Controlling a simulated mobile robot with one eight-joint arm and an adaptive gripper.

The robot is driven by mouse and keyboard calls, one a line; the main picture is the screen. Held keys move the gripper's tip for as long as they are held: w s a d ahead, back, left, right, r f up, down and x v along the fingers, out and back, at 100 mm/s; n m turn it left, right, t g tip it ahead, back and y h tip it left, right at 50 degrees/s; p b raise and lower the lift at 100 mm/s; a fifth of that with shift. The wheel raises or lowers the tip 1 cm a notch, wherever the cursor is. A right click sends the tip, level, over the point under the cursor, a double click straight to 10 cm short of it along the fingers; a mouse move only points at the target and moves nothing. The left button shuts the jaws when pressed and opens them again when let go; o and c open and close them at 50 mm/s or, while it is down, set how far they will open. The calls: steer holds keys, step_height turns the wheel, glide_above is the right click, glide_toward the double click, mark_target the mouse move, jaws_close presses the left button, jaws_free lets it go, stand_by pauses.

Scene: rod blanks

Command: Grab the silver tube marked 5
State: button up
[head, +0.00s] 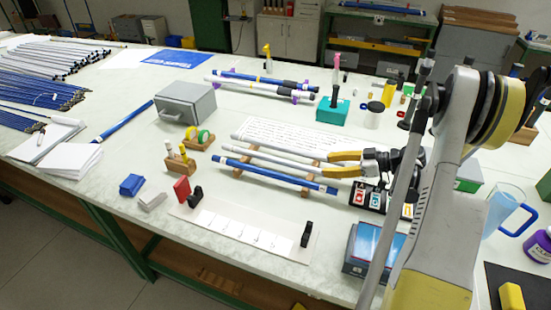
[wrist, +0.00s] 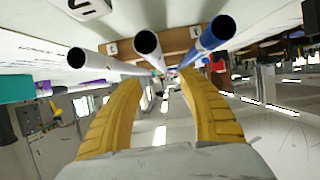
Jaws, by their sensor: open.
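Two silver tubes and one blue tube (head: 275,174) lie side by side on wooden rests (head: 241,167). The far silver tube (head: 275,145) and the middle silver tube (head: 265,157) also show end-on in the wrist view, at left (wrist: 84,60) and centre (wrist: 147,45); the blue tube (wrist: 215,36) is at right there. My gripper (head: 323,164) has its yellow fingers apart at the tubes' right part. In the wrist view my gripper (wrist: 162,78) is open, its fingers either side of the middle silver tube's line, with no clear grip. I cannot read which tube is marked 5.
A white board with cards (head: 245,232) lies in front of the tubes. A grey box (head: 186,103) and a teal block (head: 332,108) stand behind. More tubes (head: 262,80) rest farther back. A blue-topped box (head: 368,243) stands near my arm.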

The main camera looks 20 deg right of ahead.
mark_target(307, 166)
steer(key=b+x, duration=0.1)
steer(key=x, duration=0.3)
steer(key=shift+w+a+f, duration=0.1)
steer(key=shift+a+f, duration=0.1)
steer(key=shift+a, duration=0.05)
steer(key=b+x, duration=0.3)
steer(key=x, duration=0.2)
steer(key=shift+w+f, duration=0.15)
steer(key=shift+w, duration=0.1)
jaws_close()
